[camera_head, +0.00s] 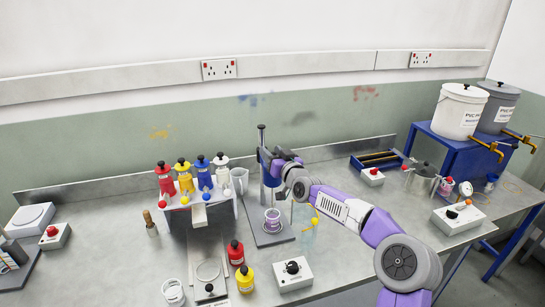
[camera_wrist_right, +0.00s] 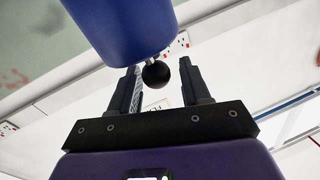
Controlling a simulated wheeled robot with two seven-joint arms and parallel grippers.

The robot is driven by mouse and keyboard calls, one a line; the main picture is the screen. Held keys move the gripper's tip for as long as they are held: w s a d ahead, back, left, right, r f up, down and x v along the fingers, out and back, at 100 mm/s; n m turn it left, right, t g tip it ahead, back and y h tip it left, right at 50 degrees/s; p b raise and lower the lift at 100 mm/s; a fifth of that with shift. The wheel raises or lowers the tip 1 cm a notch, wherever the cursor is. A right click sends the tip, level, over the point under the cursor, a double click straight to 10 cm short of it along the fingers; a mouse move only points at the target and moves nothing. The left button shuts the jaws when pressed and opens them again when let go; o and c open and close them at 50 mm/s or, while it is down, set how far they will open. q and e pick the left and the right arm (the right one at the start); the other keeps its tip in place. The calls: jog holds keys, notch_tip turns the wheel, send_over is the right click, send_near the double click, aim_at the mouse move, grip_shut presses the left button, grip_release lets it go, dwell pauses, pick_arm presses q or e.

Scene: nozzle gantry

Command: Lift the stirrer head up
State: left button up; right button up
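The stirrer head (camera_head: 268,178) is a blue body on an upright grey post (camera_head: 262,140) near the middle of the bench. A purple-banded cup (camera_head: 272,221) stands below it on the stand's base plate (camera_head: 283,237). In the right wrist view the blue stirrer head (camera_wrist_right: 118,28) fills the top, with a black ball knob (camera_wrist_right: 156,74) on a short stem. My right gripper (camera_wrist_right: 160,67) is open, with its two dark fingers on either side of the knob and a gap visible. In the head view the right gripper (camera_head: 272,164) partly hides the stirrer head. My left gripper is out of view.
A white rack (camera_head: 225,208) with coloured bottles stands to the left. Red (camera_head: 235,253) and yellow (camera_head: 245,279) bottles and a control box with a black knob (camera_head: 294,274) stand in front. A clear vessel (camera_head: 307,228) is close to my right arm.

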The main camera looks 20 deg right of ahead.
jog(key=shift+f, duration=0.25)
jog(key=shift+s+d+b, duration=0.15)
jog(key=shift+s, duration=1.1)
jog(key=shift+s+d+b, duration=0.15)
jog(key=shift+s+d, duration=0.05)
jog(key=shift+s, duration=1.05)
jog(key=shift+s+d+b, duration=0.15)
jog(key=shift+s, duration=1.1)
